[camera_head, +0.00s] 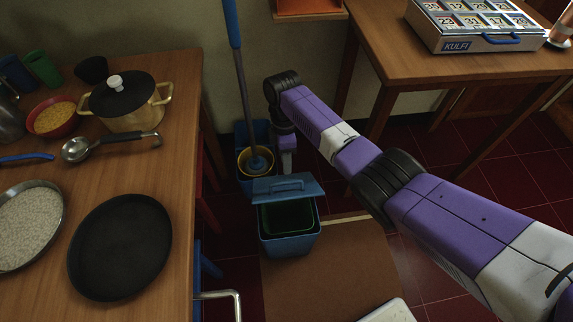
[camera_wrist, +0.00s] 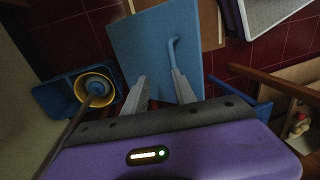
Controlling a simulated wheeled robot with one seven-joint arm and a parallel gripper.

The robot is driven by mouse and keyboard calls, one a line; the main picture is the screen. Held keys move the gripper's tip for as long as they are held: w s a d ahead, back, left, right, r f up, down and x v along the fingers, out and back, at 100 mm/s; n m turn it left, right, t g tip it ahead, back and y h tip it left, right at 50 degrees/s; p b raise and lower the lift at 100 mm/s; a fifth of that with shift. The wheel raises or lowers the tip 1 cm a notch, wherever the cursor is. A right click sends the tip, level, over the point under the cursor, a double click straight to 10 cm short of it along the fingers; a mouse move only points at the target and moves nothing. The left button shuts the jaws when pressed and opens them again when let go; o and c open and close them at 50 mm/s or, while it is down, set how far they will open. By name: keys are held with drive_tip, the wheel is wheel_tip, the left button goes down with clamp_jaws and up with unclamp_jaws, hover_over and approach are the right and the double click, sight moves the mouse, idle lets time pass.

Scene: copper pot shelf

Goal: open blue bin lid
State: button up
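The blue bin (camera_head: 290,246) stands on the floor. Its blue lid (camera_head: 287,189) is tilted up at the far side, and the dark green inside of the bin (camera_head: 287,217) shows below it. The lid has a bar handle (camera_head: 287,185). In the wrist view the lid (camera_wrist: 150,45) is a flat blue panel with the handle (camera_wrist: 172,50) running along it. My gripper (camera_wrist: 160,85) has its two pale fingers spread apart, with nothing between them, close over the lid. The handle's near end is by the right finger; I cannot tell if they touch. In the head view the fingertips are mostly hidden behind the lid.
A blue mop bucket with a yellow wringer (camera_head: 256,163) and upright mop stands just behind the bin. A wooden counter (camera_head: 178,200) with pots is on the left, a wooden table (camera_head: 400,60) at the back right. A brown mat (camera_head: 330,275) lies in front.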

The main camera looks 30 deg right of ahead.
drive_tip(key=shift+w+d+r, duration=0.15)
drive_tip(key=shift+w+r, duration=0.35)
drive_tip(key=shift+r, duration=0.35)
drive_tip(key=shift+w+d+r, duration=0.15)
drive_tip(key=shift+w+r, duration=0.3)
drive_tip(key=shift+r, duration=0.4)
wheel_tip(320, 180, up, 8)
drive_tip(key=w+p, duration=0.1)
drive_tip(key=shift+w+d+f, duration=0.15)
drive_tip(key=shift+w+d, duration=0.05)
drive_tip(key=shift+w, duration=0.05)
